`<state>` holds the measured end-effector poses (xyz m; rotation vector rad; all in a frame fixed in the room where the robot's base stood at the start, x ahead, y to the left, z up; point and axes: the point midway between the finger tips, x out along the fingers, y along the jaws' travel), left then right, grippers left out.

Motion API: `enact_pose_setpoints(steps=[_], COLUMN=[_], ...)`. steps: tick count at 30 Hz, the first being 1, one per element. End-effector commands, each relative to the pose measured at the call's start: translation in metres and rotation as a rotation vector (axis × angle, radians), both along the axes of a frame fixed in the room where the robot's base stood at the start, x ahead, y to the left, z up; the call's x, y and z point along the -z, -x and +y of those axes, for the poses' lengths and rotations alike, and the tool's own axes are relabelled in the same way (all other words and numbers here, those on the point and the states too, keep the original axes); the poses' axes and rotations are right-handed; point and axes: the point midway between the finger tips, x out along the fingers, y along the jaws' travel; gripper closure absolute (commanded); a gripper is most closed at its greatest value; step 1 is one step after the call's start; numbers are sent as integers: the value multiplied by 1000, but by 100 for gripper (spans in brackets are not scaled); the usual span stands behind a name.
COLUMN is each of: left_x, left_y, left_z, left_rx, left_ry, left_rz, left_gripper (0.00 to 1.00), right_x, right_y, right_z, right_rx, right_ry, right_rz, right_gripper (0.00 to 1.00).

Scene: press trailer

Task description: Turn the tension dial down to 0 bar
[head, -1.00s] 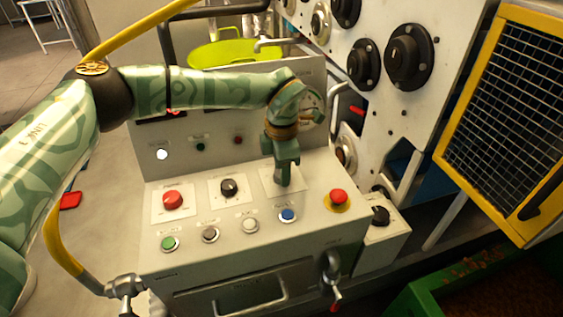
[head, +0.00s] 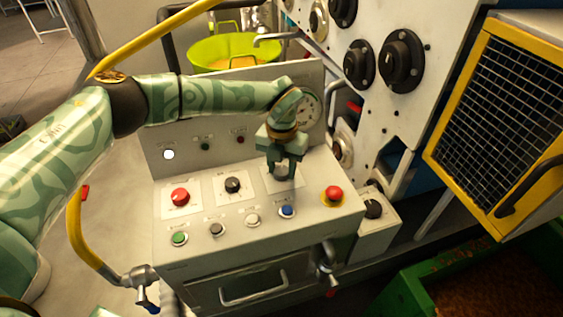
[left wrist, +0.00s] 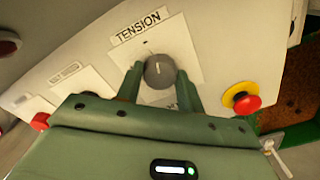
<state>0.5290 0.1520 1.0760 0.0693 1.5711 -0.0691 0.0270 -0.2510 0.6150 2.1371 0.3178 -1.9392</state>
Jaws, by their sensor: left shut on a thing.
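The tension dial (left wrist: 160,70) is a round grey knob on a white plate below the printed TENSION label (left wrist: 138,27) in the left wrist view. A short pale line on its face points roughly towards the label. My left gripper (left wrist: 159,78) is shut on the dial, one green finger on each side. In the head view, my left gripper (head: 282,170) points down onto the console's right half and mostly hides the dial. A round gauge (head: 309,110) stands behind it, partly covered by my wrist; its reading is too small to tell. My right gripper is not in view.
The sloping console (head: 330,212) also carries a red knob (head: 180,196), a black knob (head: 232,185), a row of push buttons and a red emergency button (head: 334,193) close to the right of my gripper. A yellow mesh guard (head: 505,120) stands at right.

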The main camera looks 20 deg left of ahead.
Motion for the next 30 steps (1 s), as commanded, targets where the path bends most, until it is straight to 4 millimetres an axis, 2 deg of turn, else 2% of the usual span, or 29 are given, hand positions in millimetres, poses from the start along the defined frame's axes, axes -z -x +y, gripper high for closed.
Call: enact_pose_setpoints(steps=[12,30], left_x=[-3,-2], left_y=[-2,-2], left_z=[0,0], left_rx=[-247,-307], left_ry=[1,2], left_rz=[-6,-7], left_gripper=[85,85], right_x=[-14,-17], right_y=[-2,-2], right_z=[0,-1], right_rx=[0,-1], right_ry=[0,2], right_rz=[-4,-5], right_gripper=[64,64])
